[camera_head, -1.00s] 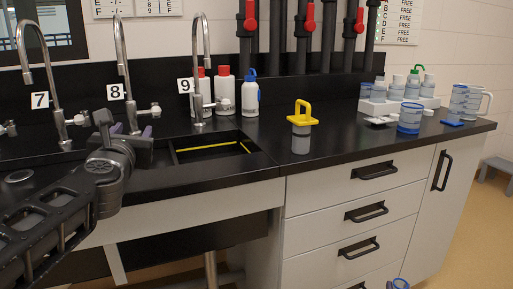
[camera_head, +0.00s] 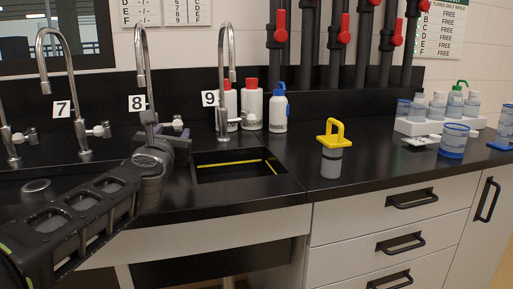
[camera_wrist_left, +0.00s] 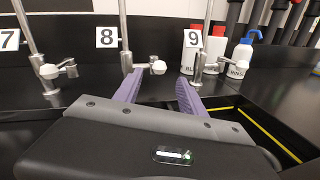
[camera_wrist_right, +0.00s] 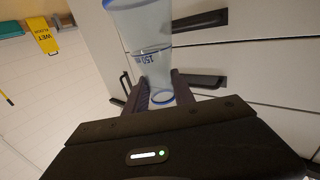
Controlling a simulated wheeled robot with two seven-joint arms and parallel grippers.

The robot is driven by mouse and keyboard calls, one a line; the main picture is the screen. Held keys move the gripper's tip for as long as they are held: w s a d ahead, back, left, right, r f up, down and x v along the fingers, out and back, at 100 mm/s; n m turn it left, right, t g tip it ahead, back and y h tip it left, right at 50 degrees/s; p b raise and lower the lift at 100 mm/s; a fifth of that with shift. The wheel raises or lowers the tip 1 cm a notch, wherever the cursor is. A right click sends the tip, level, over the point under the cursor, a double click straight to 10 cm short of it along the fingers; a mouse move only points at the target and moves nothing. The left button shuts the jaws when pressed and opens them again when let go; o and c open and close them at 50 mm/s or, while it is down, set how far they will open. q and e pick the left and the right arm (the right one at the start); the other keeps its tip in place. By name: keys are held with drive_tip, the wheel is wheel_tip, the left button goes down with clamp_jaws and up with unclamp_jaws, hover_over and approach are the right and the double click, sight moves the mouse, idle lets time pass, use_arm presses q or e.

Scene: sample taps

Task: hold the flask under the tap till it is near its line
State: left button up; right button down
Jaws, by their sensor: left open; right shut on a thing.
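My left gripper (camera_head: 176,142) is open and empty; in the left wrist view its purple fingers (camera_wrist_left: 158,88) point toward the tap bases. My right gripper (camera_wrist_right: 157,92) is shut on a clear flask (camera_wrist_right: 137,24) with blue bands and a 150 mark. It is out of the head view. Whether the flask holds liquid I cannot tell. Tap 7 (camera_head: 80,125), tap 8 (camera_head: 148,100) and tap 9 (camera_head: 222,110) stand in a row along the back of the counter. Tap 9's spout is over the dark sink (camera_head: 215,175). No stream shows at the taps.
A jar with a yellow handle (camera_head: 332,150) stands on the counter right of the sink. Two red-capped bottles (camera_head: 251,108) and a blue-capped bottle (camera_head: 278,108) stand behind the sink. A blue-based beaker (camera_head: 454,140) and a bottle rack (camera_head: 425,128) are at the right. Drawer handles (camera_head: 412,200) stick out below.

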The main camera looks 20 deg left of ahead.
sight(177, 125)
use_arm(q)
drive_tip(key=x, duration=0.8)
drive_tip(key=shift+w+a+p, duration=0.25)
drive_tip(key=shift+w+p, duration=0.05)
clamp_jaws()
idle(1.0)
